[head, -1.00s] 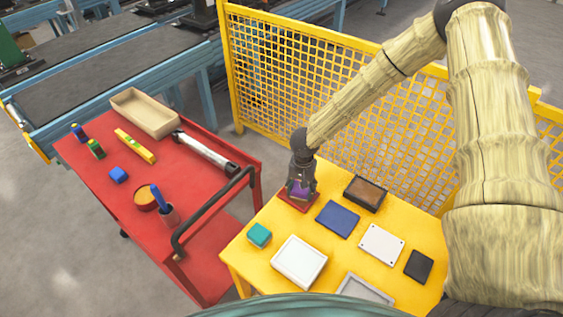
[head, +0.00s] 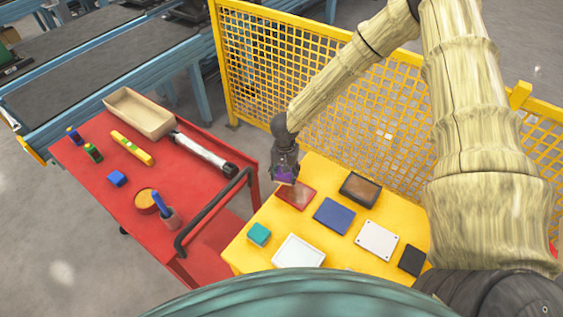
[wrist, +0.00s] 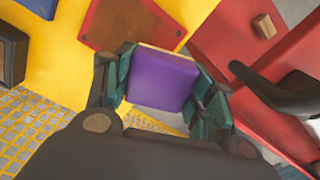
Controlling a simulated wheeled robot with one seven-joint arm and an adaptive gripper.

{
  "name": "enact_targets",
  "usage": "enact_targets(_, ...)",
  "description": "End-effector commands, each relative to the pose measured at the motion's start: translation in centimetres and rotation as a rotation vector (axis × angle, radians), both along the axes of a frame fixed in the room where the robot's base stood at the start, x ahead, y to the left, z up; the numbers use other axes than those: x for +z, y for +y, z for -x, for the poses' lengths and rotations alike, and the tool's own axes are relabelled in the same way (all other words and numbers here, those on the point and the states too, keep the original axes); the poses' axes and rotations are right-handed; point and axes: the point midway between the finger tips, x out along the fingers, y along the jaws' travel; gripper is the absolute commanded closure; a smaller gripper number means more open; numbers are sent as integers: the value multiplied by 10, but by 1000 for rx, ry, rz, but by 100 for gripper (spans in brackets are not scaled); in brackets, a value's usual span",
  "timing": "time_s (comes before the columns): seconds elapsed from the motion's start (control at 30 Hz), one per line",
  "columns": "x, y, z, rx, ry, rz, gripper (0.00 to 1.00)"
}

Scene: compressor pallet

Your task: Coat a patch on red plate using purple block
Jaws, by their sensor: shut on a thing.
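My gripper (head: 285,178) is shut on the purple block (wrist: 162,77), which shows between its fingers in the wrist view. The block also shows small and partly hidden by the fingers in the head view (head: 283,173). The red plate (head: 301,203) lies on the yellow table, just below and right of my gripper in the head view. The block appears held above and apart from the plate. In the wrist view the red plate (wrist: 160,42) is beyond the block and bears a brownish patch around its middle.
Beside the red plate lie a blue plate (head: 333,215), a dark tray with brown contents (head: 360,189), a teal block (head: 259,235) and white plates. A red cart (head: 190,200) with a black handle (head: 205,221) stands left. A yellow mesh fence (head: 330,110) runs behind.

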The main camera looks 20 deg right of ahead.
Motion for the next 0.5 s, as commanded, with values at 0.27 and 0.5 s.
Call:
enact_targets(0.27, 30, -6, 2, -10, -1, -1, 71)
enact_targets(0.5, 43, -9, 3, -14, -1, -1, 71)
